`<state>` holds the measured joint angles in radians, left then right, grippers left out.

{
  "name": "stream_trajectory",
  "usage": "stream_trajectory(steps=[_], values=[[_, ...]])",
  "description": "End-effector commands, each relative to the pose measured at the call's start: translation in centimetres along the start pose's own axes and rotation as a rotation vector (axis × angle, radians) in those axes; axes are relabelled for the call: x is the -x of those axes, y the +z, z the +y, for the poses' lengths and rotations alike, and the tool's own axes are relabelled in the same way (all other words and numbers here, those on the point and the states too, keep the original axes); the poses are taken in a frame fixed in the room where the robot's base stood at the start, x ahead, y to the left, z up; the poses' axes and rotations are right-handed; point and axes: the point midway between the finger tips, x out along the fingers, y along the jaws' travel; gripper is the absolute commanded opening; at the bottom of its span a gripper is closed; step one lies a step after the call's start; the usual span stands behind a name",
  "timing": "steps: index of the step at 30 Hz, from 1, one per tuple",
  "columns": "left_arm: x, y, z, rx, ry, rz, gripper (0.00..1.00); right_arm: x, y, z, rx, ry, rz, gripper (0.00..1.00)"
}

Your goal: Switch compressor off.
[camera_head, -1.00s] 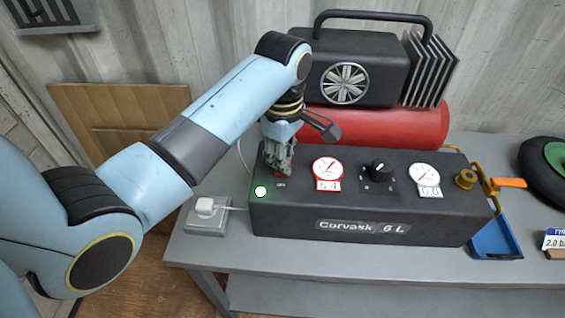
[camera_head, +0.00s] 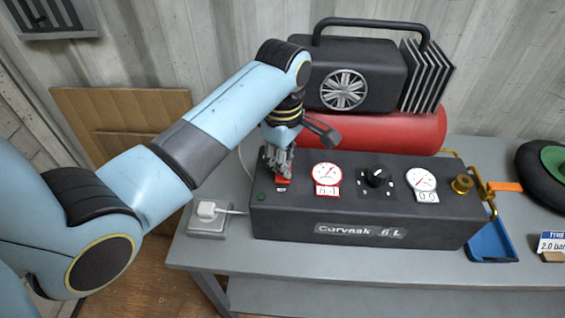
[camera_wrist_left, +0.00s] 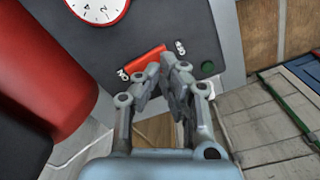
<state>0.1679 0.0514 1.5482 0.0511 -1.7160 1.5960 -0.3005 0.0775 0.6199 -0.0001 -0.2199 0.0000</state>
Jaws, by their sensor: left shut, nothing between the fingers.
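The compressor (camera_head: 355,215) stands on the grey bench, with its dark control box in front and a red tank (camera_head: 385,128) behind. Its red rocker switch (camera_head: 283,181) sits at the left of the box top. It also shows in the wrist view (camera_wrist_left: 144,60), between two small white labels. The green lamp (camera_head: 261,197) beside it is dark; it also shows in the wrist view (camera_wrist_left: 208,68). My left gripper (camera_head: 279,171) is shut and empty, its fingertips right at the switch; whether they touch it I cannot tell. My right gripper is out of view.
Two gauges and a black knob (camera_head: 376,177) stand on the box to the right of the gripper. A tyre (camera_head: 545,170) and a blue tray (camera_head: 490,243) are at the right.

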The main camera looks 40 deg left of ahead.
Motion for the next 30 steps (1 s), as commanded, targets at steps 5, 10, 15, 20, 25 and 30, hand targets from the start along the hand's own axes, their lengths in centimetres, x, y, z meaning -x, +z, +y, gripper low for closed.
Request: stream_trajectory(steps=[5,10,15,20,25,30], values=[[1.6,0.0,0.0,0.0,0.002,0.0,0.0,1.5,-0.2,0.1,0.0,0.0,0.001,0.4],[3.0,0.0,0.0,0.0,0.001,0.0,0.0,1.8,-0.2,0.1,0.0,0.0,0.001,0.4],[4.3,0.0,0.0,0.0,0.001,0.0,0.0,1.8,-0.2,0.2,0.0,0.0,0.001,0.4],[5.4,0.0,0.0,0.0,0.0,0.0,0.0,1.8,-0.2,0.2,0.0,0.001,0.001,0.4],[5.5,0.0,0.0,0.0,0.0,0.0,0.0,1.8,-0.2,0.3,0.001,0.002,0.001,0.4],[5.5,0.0,0.0,0.0,0.0,0.0,0.0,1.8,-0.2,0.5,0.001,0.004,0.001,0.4]])
